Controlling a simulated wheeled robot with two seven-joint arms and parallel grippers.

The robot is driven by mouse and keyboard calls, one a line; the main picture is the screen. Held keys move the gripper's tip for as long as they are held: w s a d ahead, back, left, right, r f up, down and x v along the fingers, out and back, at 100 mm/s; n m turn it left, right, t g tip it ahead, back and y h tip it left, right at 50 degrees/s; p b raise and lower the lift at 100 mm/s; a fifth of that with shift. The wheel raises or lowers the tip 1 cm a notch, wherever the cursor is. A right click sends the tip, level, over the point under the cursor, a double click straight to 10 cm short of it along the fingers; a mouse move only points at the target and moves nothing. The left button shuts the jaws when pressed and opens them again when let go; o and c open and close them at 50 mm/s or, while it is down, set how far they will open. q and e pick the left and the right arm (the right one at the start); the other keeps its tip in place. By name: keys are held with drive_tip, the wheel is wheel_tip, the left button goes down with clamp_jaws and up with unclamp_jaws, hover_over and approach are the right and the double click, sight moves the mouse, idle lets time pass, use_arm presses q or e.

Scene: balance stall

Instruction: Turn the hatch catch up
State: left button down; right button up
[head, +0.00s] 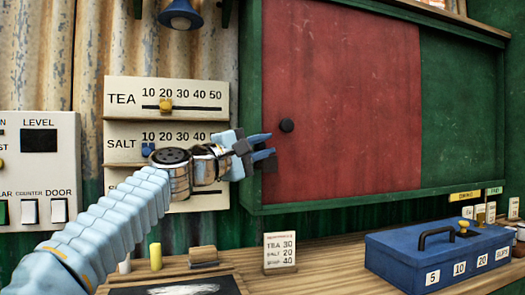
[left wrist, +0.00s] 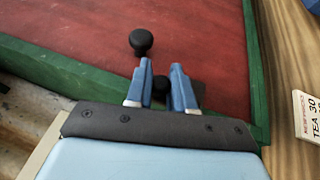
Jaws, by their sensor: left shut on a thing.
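The hatch has a red sliding panel (head: 340,100) in a green frame (head: 250,110), with a round black knob (head: 286,125) on the panel. My left gripper (head: 263,147) is at the panel's lower left edge, left of and below the knob. Its blue fingers are closed around a small dark piece, the hatch catch (left wrist: 160,86), mostly hidden by them. A dark flat part of it shows below the fingers in the head view (head: 270,165). The knob also shows beyond the fingertips in the left wrist view (left wrist: 141,42). My right gripper is not in view.
A wooden counter (head: 330,250) runs below the hatch. A blue cash box (head: 400,255) stands on it at right, a small price card (head: 279,252) in the middle. TEA and SALT slider boards (head: 215,100) and a switch panel (head: 40,160) are on the left wall.

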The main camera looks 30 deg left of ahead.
use_arm(q)
drive_tip(key=c, duration=1)
unclamp_jaws()
drive_tip(key=shift+s+f, duration=0.1)
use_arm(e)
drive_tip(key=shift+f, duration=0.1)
use_arm(q)
drive_tip(key=shift+s+a+f+b, duration=0.15)
drive_tip(key=shift+s+a+b, duration=0.05)
drive_tip(key=shift+s+b, duration=0.15)
drive_tip(key=b+v, duration=0.3)
drive_tip(key=v, duration=0.9)
drive_tip(key=shift+s+a+b, duration=0.15)
drive_tip(key=shift+s+b, duration=0.15)
drive_tip(key=shift+s, duration=0.1)
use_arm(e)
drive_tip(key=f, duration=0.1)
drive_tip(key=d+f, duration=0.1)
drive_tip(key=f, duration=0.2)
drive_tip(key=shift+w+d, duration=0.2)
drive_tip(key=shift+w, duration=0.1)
